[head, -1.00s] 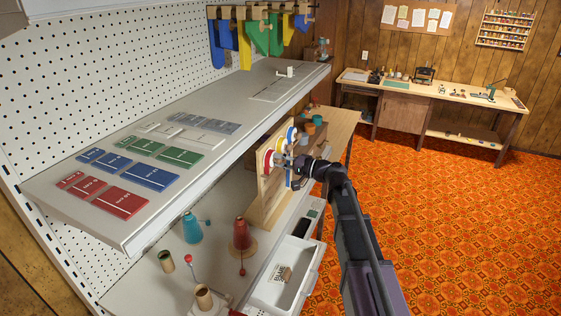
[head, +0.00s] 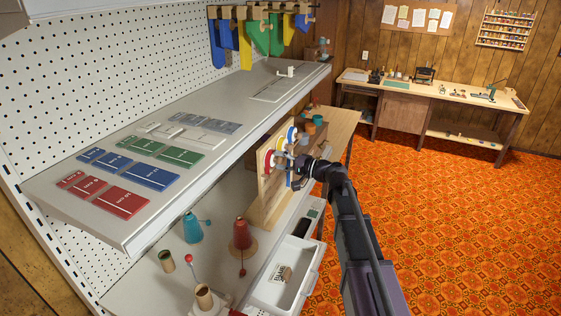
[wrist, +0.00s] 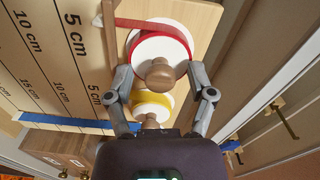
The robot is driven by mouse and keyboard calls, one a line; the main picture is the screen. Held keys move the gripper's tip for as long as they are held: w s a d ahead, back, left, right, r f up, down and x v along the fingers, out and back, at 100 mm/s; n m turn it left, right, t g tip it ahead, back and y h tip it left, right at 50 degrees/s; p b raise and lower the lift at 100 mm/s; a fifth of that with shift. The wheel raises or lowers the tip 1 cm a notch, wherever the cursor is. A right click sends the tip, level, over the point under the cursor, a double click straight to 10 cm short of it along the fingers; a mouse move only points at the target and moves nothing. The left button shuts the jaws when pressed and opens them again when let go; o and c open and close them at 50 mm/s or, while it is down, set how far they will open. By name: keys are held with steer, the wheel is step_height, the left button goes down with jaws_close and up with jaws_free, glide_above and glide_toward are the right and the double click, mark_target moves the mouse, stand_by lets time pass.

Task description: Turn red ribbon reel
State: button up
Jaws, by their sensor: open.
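The red ribbon reel (wrist: 174,33) shows in the wrist view as a white disc with red ribbon around it and a round wooden knob (wrist: 160,73) at its front. A red ribbon tail runs off to the upper left. In the head view the reel (head: 267,161) sits on an upright wooden board. My gripper (wrist: 160,73) is open, with one finger on each side of the knob and visible gaps to it. In the head view my gripper (head: 292,166) is in front of the board, beside the reel.
A yellow reel (wrist: 153,105) sits below the red one in the wrist view, partly hidden by my gripper. Blue ribbon (wrist: 66,123) runs across a length-marked board. A white tray (head: 310,276) and thread cones (head: 241,233) stand nearer on the lower bench.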

steer(key=shift+d, duration=0.1)
steer(key=v, duration=1.1)
steer(key=shift+s+d, duration=0.15)
steer(key=shift+d, duration=0.25)
steer(key=shift+s, duration=0.1)
steer(key=s+d+f+n+g+h+b, duration=0.2)
steer(key=s+f+g+h, duration=0.2)
steer(key=s+f+h, duration=0.7)
steer(key=s+d+f+g+h+b, duration=0.2)
steer(key=s+d+f+h, duration=0.4)
steer(key=s+d+f, duration=0.4)
steer(key=shift+s+f, duration=0.4)
steer(key=shift+f, duration=0.35)
steer(key=shift+c, duration=0.2)
stand_by(0.8)
